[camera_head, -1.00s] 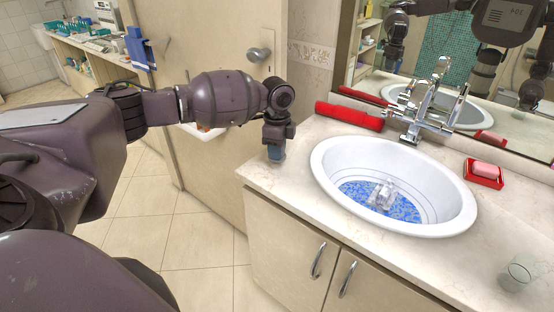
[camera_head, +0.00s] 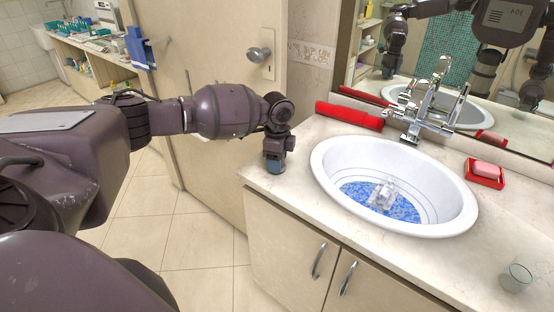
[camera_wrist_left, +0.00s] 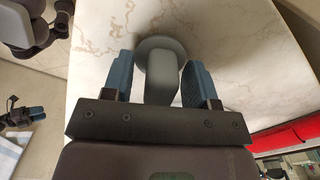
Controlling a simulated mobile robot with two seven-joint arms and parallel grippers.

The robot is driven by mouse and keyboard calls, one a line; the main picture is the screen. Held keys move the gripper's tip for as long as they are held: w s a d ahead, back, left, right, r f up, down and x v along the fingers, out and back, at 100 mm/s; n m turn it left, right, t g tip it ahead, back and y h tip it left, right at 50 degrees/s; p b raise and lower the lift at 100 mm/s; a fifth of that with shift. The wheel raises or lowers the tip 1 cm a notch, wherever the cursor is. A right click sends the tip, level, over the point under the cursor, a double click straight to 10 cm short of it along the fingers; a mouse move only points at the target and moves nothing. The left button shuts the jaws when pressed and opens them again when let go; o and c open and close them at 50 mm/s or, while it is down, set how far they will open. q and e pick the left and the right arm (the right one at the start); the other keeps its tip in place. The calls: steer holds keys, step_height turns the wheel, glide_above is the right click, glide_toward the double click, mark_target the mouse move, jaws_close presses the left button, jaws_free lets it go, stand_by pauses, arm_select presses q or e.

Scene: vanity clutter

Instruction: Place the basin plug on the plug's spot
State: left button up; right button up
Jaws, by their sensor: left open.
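My left gripper (camera_head: 274,165) points down at the left end of the vanity counter. In the left wrist view its two blue fingers (camera_wrist_left: 160,82) are apart, one on each side of a grey piece with a round disc and an upright grip, which looks like the basin plug (camera_wrist_left: 161,72). The plug stands on the marble top, with a gap on its left side; contact with the right finger is unclear. In the head view the plug is hidden by the gripper. I cannot make out a marked plug's spot.
The white basin (camera_head: 330,160) has a blue-patterned bottom with a clear object (camera_head: 382,195) in it. A red roll (camera_head: 350,116), chrome faucet (camera_head: 425,112), red soap dish (camera_head: 485,182) and glass (camera_head: 517,274) stand around it. The mirror shows my reflection.

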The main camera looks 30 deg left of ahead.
arm_select(q)
steer(key=shift+r, duration=0.25)
step_height(320, 180, up, 12)
steer(key=shift+p, duration=0.3)
steer(key=shift+f, duration=0.1)
